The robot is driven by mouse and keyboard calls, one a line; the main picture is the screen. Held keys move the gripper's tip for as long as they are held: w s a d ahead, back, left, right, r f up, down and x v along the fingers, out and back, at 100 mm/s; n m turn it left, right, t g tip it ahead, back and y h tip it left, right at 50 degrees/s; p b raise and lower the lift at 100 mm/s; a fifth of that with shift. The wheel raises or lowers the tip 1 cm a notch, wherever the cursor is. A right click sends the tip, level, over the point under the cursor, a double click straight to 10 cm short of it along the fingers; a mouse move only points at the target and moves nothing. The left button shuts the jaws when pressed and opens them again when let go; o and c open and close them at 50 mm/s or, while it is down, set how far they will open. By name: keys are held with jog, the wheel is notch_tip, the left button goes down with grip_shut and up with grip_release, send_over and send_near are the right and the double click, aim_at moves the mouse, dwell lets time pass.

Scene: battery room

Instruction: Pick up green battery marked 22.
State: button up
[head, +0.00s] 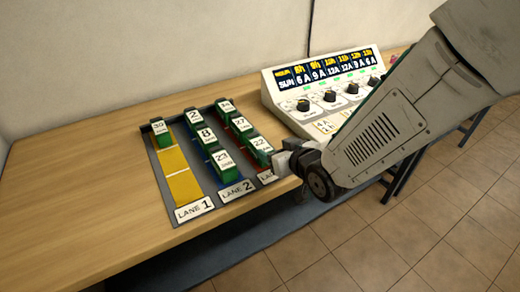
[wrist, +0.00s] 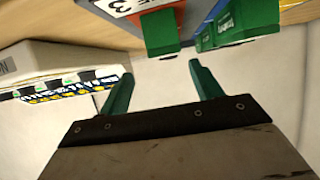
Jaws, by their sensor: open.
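The green battery marked 22 (head: 261,144) has a white label on top. It stands at the near end of the right-hand lane of the tray (head: 177,200). My gripper (head: 281,163) is just to its right and slightly nearer in the head view; whether they touch cannot be told. In the wrist view my gripper (wrist: 162,84) is open, its two green fingers apart with nothing between them. Green battery ends (wrist: 160,30) show beyond the fingertips; their numbers cannot be read there.
Batteries 27 (head: 241,123) and another stand behind 22. Batteries 2, 8 and 23 (head: 223,160) fill lane 2, and 30 (head: 160,128) is in lane 1. A control console (head: 325,92) with knobs stands behind my arm. The table's left side is clear.

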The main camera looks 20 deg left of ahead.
aim_at(263, 147)
jog(key=shift+s+a+f+y, duration=0.15)
jog(key=shift+a+f, duration=0.05)
jog(key=shift+a, duration=0.3)
jog(key=shift+s+a+f+y, duration=0.1)
jog(key=shift+a+f+y, duration=0.1)
jog(key=shift+a, duration=0.3)
jog(key=x, duration=0.7)
jog(key=shift+w+d+f, duration=0.2)
jog(key=shift+w+f, duration=0.05)
jog(key=shift+w, duration=0.15)
jog(key=shift+r, duration=0.1)
grip_shut()
